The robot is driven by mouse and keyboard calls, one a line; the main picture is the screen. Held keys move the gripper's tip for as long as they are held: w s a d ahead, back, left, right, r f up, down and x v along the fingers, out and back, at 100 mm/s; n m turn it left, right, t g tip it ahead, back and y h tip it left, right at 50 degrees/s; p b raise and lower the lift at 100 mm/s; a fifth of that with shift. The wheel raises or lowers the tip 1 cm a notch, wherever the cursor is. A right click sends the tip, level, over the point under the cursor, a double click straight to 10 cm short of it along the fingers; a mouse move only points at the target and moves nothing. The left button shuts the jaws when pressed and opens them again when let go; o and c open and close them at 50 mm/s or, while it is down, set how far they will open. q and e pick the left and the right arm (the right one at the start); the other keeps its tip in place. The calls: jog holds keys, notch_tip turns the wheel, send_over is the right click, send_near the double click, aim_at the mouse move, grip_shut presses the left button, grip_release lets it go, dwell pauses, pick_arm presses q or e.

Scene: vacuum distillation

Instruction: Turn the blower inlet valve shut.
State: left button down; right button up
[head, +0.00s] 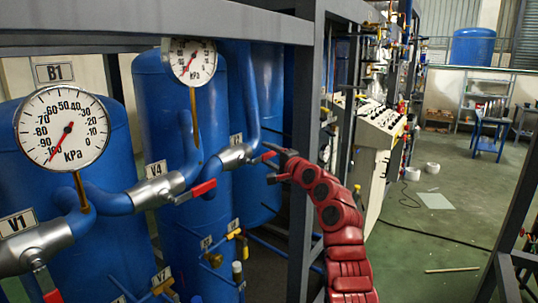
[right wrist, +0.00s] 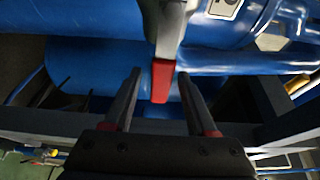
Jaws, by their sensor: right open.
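My right gripper (head: 272,164) is open at the end of my red arm, in the middle of the head view. In the right wrist view its two fingers (right wrist: 159,76) stand either side of a red-tipped valve handle (right wrist: 160,82), with a gap visible on each side. The same red handle (head: 264,157) shows in the head view beside the fingertips, on the silver valve body (head: 235,156) of the farthest visible blue pipe. Its label is too small to read, so I cannot confirm its name. My left gripper is not in view.
Nearer valves V4 (head: 160,189) and V1 (head: 38,247) have red handles. Two dials (head: 62,128) (head: 192,62) stand above the pipes. Blue tanks (head: 175,110) fill the rack. A grey frame post (head: 304,150) stands close by my gripper. The green floor at right is mostly open.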

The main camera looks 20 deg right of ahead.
grip_shut()
dwell(1.4)
